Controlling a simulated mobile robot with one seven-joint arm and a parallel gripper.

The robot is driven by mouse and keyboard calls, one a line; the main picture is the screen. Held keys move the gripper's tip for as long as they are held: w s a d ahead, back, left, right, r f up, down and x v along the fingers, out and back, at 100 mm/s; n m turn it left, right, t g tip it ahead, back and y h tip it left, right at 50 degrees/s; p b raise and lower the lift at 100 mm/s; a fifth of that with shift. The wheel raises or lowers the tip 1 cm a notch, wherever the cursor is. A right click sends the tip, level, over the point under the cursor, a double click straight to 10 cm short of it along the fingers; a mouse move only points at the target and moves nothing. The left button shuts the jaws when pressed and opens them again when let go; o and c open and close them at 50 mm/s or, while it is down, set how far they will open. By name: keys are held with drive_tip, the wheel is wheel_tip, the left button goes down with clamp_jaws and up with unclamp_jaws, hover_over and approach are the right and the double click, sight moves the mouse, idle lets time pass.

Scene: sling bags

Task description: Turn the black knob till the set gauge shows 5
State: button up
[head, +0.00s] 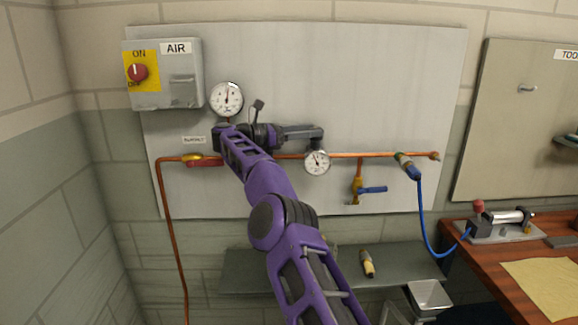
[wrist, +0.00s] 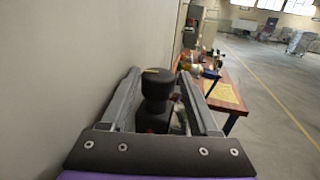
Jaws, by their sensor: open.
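The black knob (wrist: 157,84), with a small yellow mark on its top, stands between the two fingers of my gripper (wrist: 160,76) in the wrist view. My fingers are open, one on each side of it; a gap shows by the knob, and contact cannot be told. In the head view my gripper (head: 312,134) reaches sideways along the wall panel and largely hides the knob. A round white gauge (head: 317,162) sits just below the fingertips, its needle leaning up and left; the numbers are too small to read. A second gauge (head: 227,98) is higher, at left.
A copper pipe (head: 345,155) crosses the grey panel (head: 390,80) behind my arm. A blue-handled valve (head: 372,189) and a blue hose (head: 422,215) are to the right. The grey AIR box (head: 188,90) with a red switch (head: 137,72) is at upper left.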

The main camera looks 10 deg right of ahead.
drive_tip(key=shift+s+f+n+t+b, duration=0.1)
drive_tip(key=shift+f+n+t+b, duration=0.55)
drive_tip(key=shift+b, duration=1)
